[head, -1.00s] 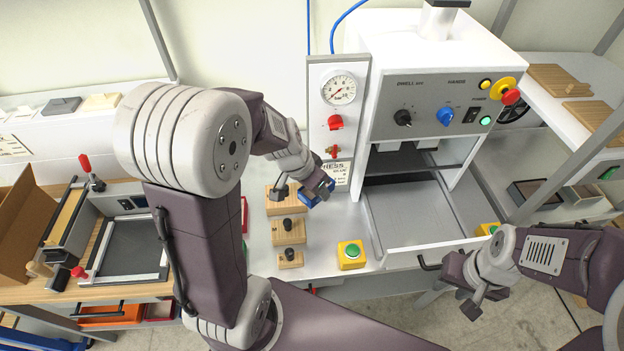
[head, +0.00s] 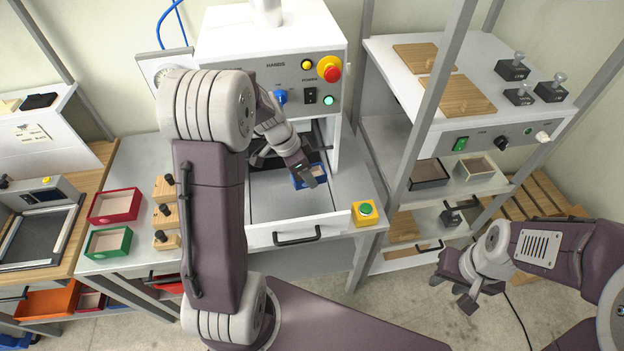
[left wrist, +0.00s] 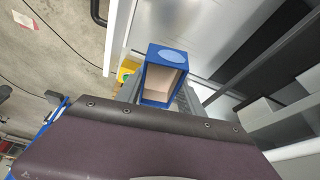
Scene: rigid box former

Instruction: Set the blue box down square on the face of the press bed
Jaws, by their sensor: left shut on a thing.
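The blue box (head: 319,171) is in my left gripper (head: 305,172), over the right part of the grey press bed (head: 275,205) in the head view. In the left wrist view the blue box (left wrist: 158,53) sits between the two fingers, its tan inside facing the camera. The grey bed surface (left wrist: 190,28) shows behind it. The box looks held above the bed; the gap is hard to judge, and the arm hides part of the bed. My right gripper (head: 468,296) hangs empty over the floor at the right; its finger gap is unclear.
The press housing (head: 270,50) stands over the back of the bed, with posts at its sides. A yellow box with a green button (head: 365,212) is right of the bed. Wooden blocks (head: 165,214), a red tray (head: 115,206) and a green tray (head: 108,242) lie left.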

